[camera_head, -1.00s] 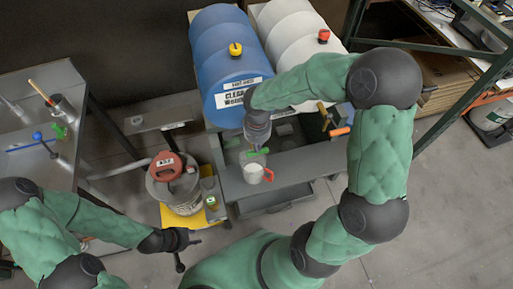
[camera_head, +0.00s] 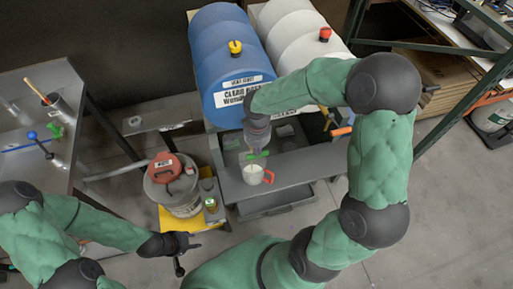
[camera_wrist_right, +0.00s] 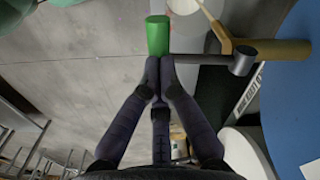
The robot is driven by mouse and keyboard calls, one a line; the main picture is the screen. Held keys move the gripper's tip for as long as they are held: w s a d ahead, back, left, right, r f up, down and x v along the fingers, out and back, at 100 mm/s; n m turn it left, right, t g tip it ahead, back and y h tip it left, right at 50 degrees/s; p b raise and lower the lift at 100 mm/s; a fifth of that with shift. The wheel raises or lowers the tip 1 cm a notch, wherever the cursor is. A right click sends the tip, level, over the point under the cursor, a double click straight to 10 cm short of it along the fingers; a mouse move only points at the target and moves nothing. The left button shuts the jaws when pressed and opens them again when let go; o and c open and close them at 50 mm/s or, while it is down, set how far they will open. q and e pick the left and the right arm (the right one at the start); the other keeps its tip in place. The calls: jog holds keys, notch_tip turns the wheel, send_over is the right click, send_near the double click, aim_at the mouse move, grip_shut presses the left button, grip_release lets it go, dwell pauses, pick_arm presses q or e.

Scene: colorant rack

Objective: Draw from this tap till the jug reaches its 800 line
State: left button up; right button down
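The jug (camera_head: 252,175), pale with a red handle, stands on the grey shelf below the blue drum (camera_head: 228,62). It looks whitish inside; its lines and level are too small to read. The drum's tap is partly hidden by my right arm; its green handle (camera_head: 258,155) shows just above the jug. In the right wrist view, the brass-coloured tap (camera_wrist_right: 275,51) and green handle (camera_wrist_right: 157,36) are close ahead. My right gripper (camera_wrist_right: 160,64) has its fingertips together, at the green handle's near end. My left gripper (camera_head: 190,256) hangs empty, fingers apart, over the floor.
A white drum (camera_head: 300,50) lies beside the blue one. A grey can with a red lid (camera_head: 168,170) stands on a yellow platform left of the jug. A steel table (camera_head: 30,165) is at far left, a green-framed rack (camera_head: 440,130) at right.

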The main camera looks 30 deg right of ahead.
jog(key=shift+f+b, duration=0.8)
jog(key=shift+f, duration=0.15)
dwell(7.0)
